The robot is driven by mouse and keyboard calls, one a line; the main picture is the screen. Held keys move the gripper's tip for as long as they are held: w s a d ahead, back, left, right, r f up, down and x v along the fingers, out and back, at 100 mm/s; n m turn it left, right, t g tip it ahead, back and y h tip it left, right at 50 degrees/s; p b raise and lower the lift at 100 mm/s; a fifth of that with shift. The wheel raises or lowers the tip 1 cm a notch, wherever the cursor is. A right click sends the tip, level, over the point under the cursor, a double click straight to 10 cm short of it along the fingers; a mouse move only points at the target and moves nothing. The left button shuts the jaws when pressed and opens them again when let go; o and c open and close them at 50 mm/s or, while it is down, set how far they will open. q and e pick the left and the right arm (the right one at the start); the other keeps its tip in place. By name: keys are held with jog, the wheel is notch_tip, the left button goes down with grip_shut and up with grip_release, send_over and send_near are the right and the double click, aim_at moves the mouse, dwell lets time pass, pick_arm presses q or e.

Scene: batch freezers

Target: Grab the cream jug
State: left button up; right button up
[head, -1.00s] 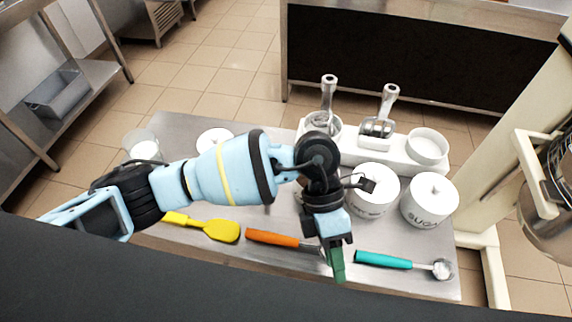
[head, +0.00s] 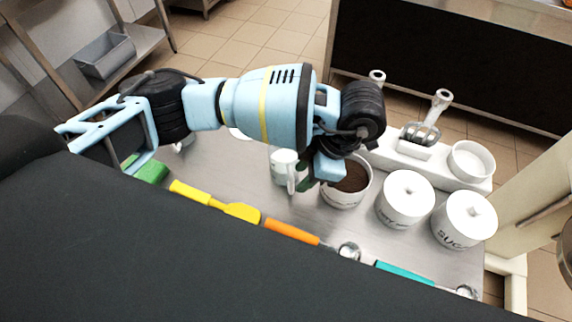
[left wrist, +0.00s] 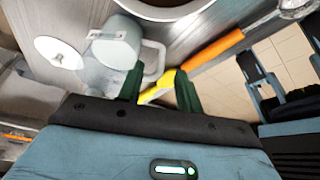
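The cream jug (head: 282,160) is a small white jug standing upright on the metal table, with its handle towards my side. My left gripper (head: 303,182) is beside its handle, and the arm partly hides it in the head view. In the left wrist view the jug (left wrist: 113,43) is at the upper left. Its handle loop lies at the gap between the tips of the two green fingers of my left gripper (left wrist: 158,72). The fingers are apart, and I see no grip on the handle. My right gripper is not clearly seen in either view.
A bowl of brown powder (head: 345,188) stands close right of my left gripper. Two lidded white canisters (head: 405,200) are further right. A yellow spatula (head: 215,202), an orange-handled scoop (head: 290,232) and a teal-handled scoop (head: 405,273) line the front edge.

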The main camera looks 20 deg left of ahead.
pick_arm(q)
jog(key=shift+x, duration=2.55)
jog(key=shift+s, duration=0.1)
jog(key=shift+d, duration=0.1)
grip_shut()
